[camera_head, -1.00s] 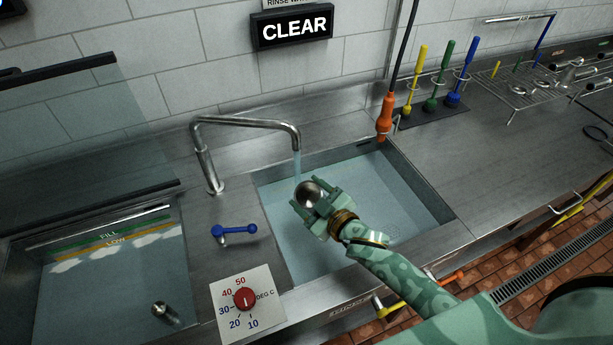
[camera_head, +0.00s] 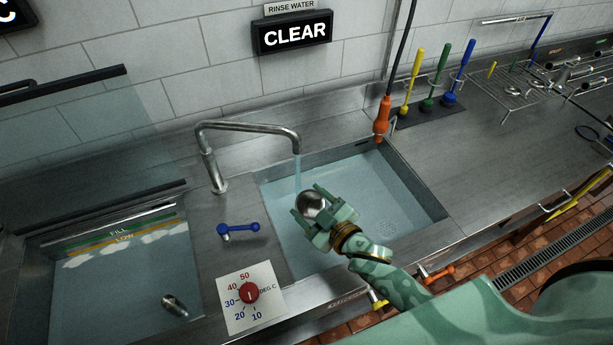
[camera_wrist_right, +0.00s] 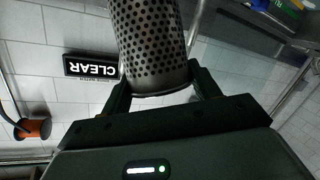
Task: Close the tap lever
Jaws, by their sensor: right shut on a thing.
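The blue tap lever (camera_head: 240,228) is on the steel deck between the two basins, left of the right-hand basin. The metal tap spout (camera_head: 250,126) arches over that basin, and a stream of water (camera_head: 297,172) runs from its end. My right gripper (camera_head: 312,208) is above the basin, right of the lever and apart from it. It is shut on a round-ended metal part (camera_head: 310,204). In the right wrist view this part is a perforated metal cylinder (camera_wrist_right: 150,45) between the fingers. My left gripper is not in view.
A red temperature dial (camera_head: 249,292) sits below the lever. The left basin holds water and a small metal part (camera_head: 174,305). An orange sprayer (camera_head: 382,118) hangs behind the right basin. Brushes (camera_head: 428,88) and a wire rack (camera_head: 515,90) stand at right. A sign (camera_head: 294,34) reads CLEAR.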

